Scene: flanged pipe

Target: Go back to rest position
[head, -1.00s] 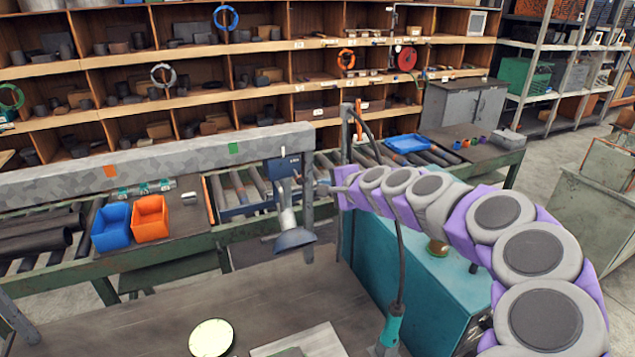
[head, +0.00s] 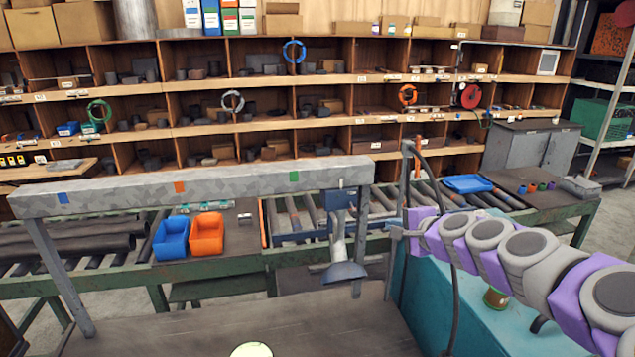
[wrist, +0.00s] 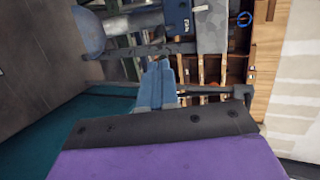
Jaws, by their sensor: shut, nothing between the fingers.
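My gripper (head: 393,232) is at the end of the purple and grey arm, which reaches in from the right in the head view. Its fingers are small there. In the wrist view the blue-grey fingers (wrist: 158,80) lie together with nothing between them. The flanged pipe (head: 340,248) hangs below the beam, its wide grey flange (head: 344,273) at the lower end. The gripper is to the right of the pipe and apart from it. The flange also shows at the upper left of the wrist view (wrist: 86,30).
A grey beam (head: 200,190) on posts spans the workbench (head: 210,335). A thin post (head: 405,190) with a hanging cable stands close by my gripper. A teal cabinet (head: 470,305) is under my arm. Blue (head: 171,239) and orange (head: 206,236) bins stand behind the beam.

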